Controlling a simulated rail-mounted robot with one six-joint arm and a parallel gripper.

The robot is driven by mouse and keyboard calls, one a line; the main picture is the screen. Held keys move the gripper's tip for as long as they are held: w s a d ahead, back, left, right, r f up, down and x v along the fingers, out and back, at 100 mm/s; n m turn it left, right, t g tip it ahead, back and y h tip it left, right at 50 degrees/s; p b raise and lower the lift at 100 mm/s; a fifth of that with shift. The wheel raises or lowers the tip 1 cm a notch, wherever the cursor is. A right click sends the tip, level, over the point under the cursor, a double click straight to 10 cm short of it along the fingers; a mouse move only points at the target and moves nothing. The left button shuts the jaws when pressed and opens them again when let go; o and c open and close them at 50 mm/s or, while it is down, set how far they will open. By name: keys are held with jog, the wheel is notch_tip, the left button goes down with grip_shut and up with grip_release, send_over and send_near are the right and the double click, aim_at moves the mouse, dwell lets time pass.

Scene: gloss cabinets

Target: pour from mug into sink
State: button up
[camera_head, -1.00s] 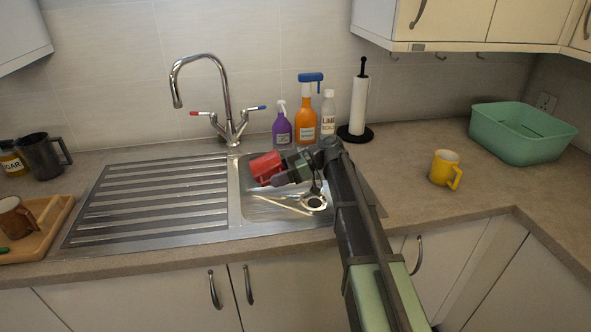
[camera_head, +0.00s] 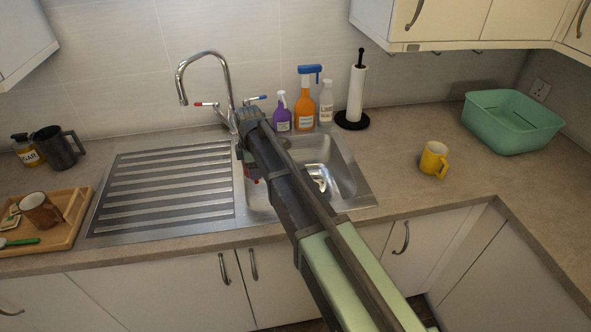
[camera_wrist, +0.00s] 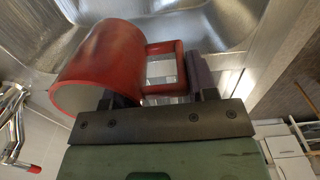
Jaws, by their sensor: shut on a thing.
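My gripper (camera_wrist: 155,86) is shut on the red mug (camera_wrist: 100,60), with its fingers at the mug's handle in the wrist view. The mug's pale rim faces left and down in that view, towards the tap side; whether anything is inside is hidden. In the head view only a sliver of the red mug (camera_head: 250,173) shows behind my arm, at the left part of the basin; the gripper is mostly hidden there. The sink (camera_head: 345,172) is steel, with its basin partly covered by my arm.
The tap (camera_head: 216,56) stands behind the sink, close to my wrist. Purple (camera_head: 282,118) and orange (camera_head: 305,105) spray bottles stand behind the basin. A yellow mug (camera_head: 432,158) and green tub (camera_head: 512,128) are right. A wooden tray (camera_head: 62,238) holds a brown mug (camera_head: 40,210).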

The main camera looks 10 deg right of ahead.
jog(key=shift+a, duration=0.1)
notch_tip(320, 180, up, 3)
jog(key=p, duration=0.3)
jog(key=shift+r, duration=0.15)
